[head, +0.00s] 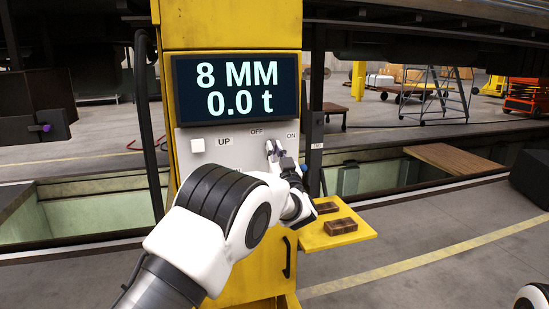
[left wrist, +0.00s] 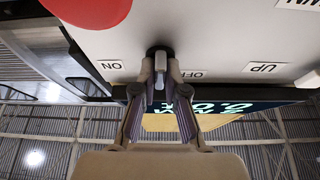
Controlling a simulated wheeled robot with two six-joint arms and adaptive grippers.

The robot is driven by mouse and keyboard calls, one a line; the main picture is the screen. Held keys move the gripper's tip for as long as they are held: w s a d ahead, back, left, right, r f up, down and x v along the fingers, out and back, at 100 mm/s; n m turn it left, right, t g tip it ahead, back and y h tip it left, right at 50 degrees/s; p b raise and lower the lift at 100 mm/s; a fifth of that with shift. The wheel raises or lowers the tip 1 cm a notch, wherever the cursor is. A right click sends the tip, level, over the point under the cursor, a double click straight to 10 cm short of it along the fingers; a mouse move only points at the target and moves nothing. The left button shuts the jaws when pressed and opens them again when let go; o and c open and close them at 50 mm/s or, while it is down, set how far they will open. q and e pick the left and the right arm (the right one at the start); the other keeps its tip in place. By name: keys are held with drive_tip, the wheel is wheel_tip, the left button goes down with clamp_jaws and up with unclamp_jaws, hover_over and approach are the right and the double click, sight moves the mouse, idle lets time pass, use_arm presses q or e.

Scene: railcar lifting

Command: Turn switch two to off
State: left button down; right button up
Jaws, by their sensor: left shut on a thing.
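The grey panel (head: 188,165) on the yellow column carries a small rotary switch between an OFF label (head: 257,132) and an ON label (head: 292,135). My left gripper (head: 274,149) is at this switch, and its arm covers the lower panel. In the left wrist view, which is upside down, the grey switch lever (left wrist: 160,68) sits between the two fingertips of my left gripper (left wrist: 161,76), which are shut on it. The lever's exact setting is hard to tell. No number for the switch is readable. My right gripper is not in view.
A display (head: 237,89) above the panel reads 8 MM and 0.0 t. A white UP button (head: 197,145) is left of the switch. A red round part (left wrist: 92,10) shows on the panel. A yellow shelf (head: 358,228) with brown blocks (head: 340,226) juts out at the right.

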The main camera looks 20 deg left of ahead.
use_arm(q)
drive_tip(key=shift+f+n, duration=0.2)
drive_tip(key=shift+n, duration=0.3)
drive_tip(key=c, duration=1.2)
unclamp_jaws()
